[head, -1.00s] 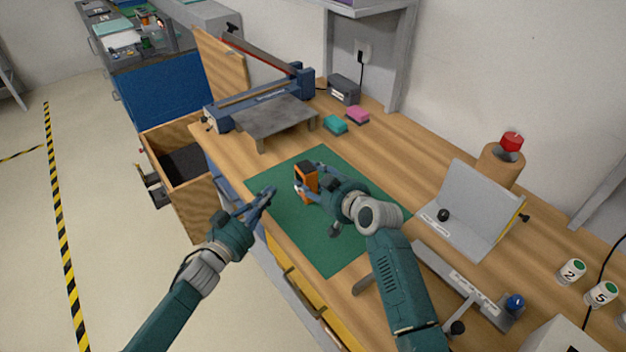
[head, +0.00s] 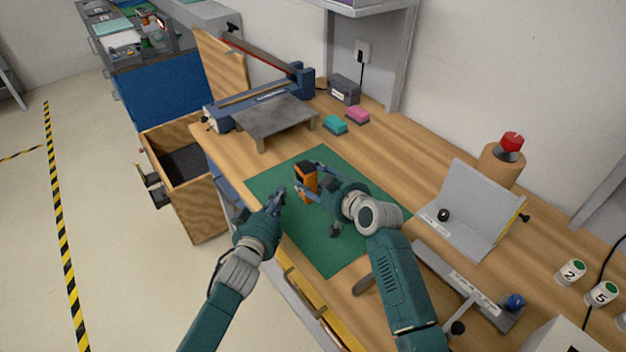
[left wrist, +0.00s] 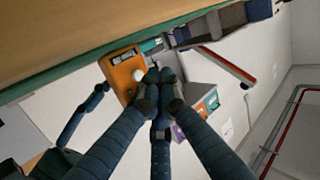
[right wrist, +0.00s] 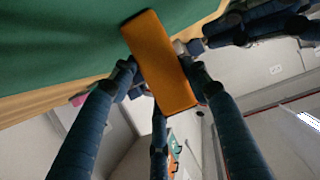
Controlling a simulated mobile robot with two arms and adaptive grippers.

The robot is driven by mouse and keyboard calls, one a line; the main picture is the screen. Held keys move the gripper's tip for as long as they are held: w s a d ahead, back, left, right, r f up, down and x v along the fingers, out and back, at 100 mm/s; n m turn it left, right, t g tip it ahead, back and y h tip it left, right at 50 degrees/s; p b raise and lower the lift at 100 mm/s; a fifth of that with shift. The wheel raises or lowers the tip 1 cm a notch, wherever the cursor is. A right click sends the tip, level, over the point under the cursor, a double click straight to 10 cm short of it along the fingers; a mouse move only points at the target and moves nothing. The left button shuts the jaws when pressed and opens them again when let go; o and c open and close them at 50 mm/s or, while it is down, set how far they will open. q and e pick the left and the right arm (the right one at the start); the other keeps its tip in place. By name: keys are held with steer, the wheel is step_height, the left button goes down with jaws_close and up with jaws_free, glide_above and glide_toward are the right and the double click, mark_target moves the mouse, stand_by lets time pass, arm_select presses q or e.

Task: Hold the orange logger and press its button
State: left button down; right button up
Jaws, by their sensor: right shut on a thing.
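The orange logger (head: 307,184) is held upright above the green mat (head: 331,246) by my right gripper (head: 308,182). In the right wrist view the plain orange side of the logger (right wrist: 160,62) sits between the fingers. In the left wrist view the logger (left wrist: 121,84) shows a dark display and a pale round button (left wrist: 138,75). My left gripper (head: 280,198) is left of the logger in the head view, empty, with its fingertips (left wrist: 158,76) drawn together. They appear close to the button; I cannot tell whether they touch.
A grey angled stand (head: 469,213) and a low bracket (head: 456,277) are on the bench to the right. A blue trimmer with a grey plate (head: 272,116) is behind the mat, near teal (head: 335,124) and pink (head: 357,115) blocks.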

arm_select(q)
steer(key=shift+w+d, duration=0.5)
steer(key=shift+d, duration=0.35)
steer(key=shift+d, duration=0.1)
stand_by(0.8)
steer(key=shift+w+d, duration=0.2)
steer(key=shift+d, duration=0.15)
steer(key=shift+w+d+r, duration=0.15)
steer(key=shift+d+r, duration=0.05)
steer(key=shift+d, duration=0.2)
steer(key=shift+w+d+r, duration=0.15)
steer(key=shift+d, duration=0.25)
stand_by(0.6)
steer(key=shift+s+a, duration=0.1)
steer(key=shift+s+a+r, duration=0.25)
steer(key=shift+s+a, duration=0.25)
steer(key=shift+a, duration=0.05)
steer(key=shift+s+a+f, duration=0.1)
steer(key=shift+s+a, duration=0.4)
steer(key=shift+a, duration=0.45)
steer(key=shift+s+a+f, duration=0.15)
steer(key=shift+s+a, duration=0.35)
steer(key=shift+a, duration=0.5)
steer(key=shift+s+a+f, duration=0.1)
steer(key=shift+s+a, duration=0.4)
steer(key=shift+a, duration=0.45)
